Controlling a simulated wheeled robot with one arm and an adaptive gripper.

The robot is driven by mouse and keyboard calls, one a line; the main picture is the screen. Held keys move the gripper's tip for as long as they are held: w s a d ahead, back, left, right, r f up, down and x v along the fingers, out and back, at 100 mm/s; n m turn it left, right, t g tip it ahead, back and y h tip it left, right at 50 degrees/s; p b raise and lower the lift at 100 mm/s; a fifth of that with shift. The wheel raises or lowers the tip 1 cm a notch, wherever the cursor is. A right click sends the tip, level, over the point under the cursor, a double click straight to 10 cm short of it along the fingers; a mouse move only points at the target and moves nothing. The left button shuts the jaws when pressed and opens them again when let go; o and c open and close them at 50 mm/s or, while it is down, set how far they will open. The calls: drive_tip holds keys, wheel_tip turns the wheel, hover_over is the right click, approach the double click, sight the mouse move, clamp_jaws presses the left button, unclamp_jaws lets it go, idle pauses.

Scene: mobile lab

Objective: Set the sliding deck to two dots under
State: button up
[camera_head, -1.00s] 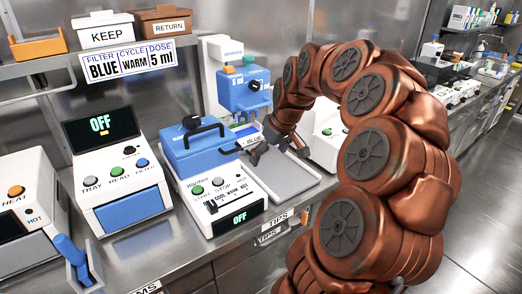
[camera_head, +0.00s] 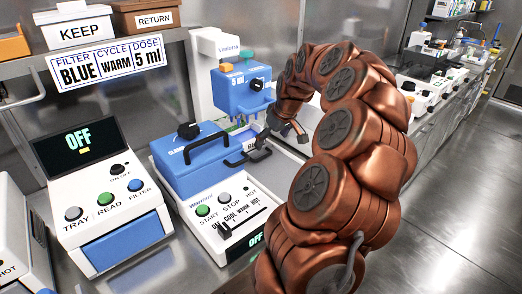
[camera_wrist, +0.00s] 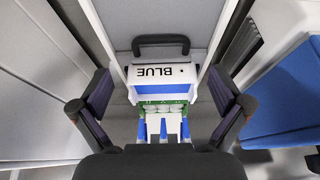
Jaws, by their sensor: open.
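A grey flat deck or tray (camera_head: 285,168) lies in front of the blue-headed dispenser (camera_head: 243,88). In the wrist view a white label block (camera_wrist: 165,72) reads BLUE with one dot beside the word. A black bar handle (camera_wrist: 160,40) stands just beyond it. Blue tips (camera_wrist: 163,128) and a green rack with pale round tops (camera_wrist: 160,108) show on the near side of the label. My gripper (camera_head: 280,136) is over the deck; in the wrist view its fingers (camera_wrist: 162,100) are spread wide on both sides, with nothing between them gripped. Dots under the dispenser head cannot be made out.
A blue-lidded machine with a black handle (camera_head: 205,150) stands left of my gripper. A white-and-blue reader showing OFF (camera_head: 105,205) is further left. A sign (camera_head: 118,70) reads BLUE, WARM, 5 ml. Floor (camera_head: 470,190) is clear at right.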

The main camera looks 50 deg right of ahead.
sight(264, 156)
drive_tip(key=p+x, duration=0.1)
drive_tip(key=x, duration=0.6)
drive_tip(key=shift+d, duration=0.1)
drive_tip(key=c, duration=1.5)
drive_tip(key=shift+s, duration=0.15)
clamp_jaws()
drive_tip(key=shift+f, duration=0.2)
